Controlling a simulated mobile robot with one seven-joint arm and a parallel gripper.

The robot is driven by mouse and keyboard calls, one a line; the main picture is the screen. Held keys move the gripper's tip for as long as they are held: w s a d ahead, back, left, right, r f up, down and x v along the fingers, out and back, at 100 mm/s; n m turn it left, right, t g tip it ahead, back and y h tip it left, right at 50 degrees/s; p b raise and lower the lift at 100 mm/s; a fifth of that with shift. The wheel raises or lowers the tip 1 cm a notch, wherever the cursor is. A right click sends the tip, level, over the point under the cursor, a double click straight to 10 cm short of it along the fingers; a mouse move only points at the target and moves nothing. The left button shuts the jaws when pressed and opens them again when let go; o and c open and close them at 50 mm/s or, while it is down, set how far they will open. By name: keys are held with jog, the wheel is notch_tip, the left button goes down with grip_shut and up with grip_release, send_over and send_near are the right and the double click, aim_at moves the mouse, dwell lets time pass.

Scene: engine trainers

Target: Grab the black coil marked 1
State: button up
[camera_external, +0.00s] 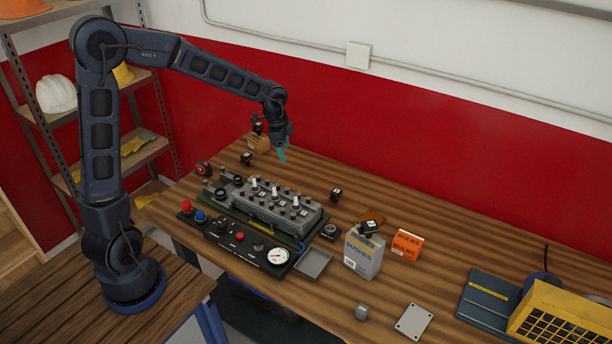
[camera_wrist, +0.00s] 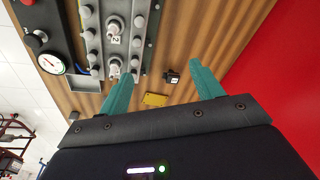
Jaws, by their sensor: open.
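My gripper (camera_external: 282,156) is open and empty, its teal fingers pointing down above the table behind the engine trainer (camera_external: 262,212). In the wrist view, a small black coil (camera_wrist: 172,76) with a white label lies on the wood, seen between the two open fingers (camera_wrist: 162,68) and apart from them.
The trainer has upright plugs and a gauge panel (camera_external: 278,256). A grey tray (camera_external: 313,263), grey box (camera_external: 362,256), orange box (camera_external: 406,244) and yellow-fronted crate (camera_external: 556,312) stand to the right. A red wall rises behind the table. Wood behind the trainer is mostly clear.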

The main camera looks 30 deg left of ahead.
aim_at(337, 192)
jog(key=w+d+f+m+g+h, duration=0.25)
jog(key=w+d+f+m, duration=0.25)
jog(key=w+d+f, duration=0.7)
jog(key=shift+t+h, duration=0.35)
jog(key=shift+h, duration=0.1)
jog(key=x, duration=0.7)
jog(key=s+x, duration=0.1)
jog(key=x, duration=0.3)
jog(key=shift+d+f, duration=0.1)
jog(key=shift+d, duration=0.1)
jog(key=c, duration=0.9)
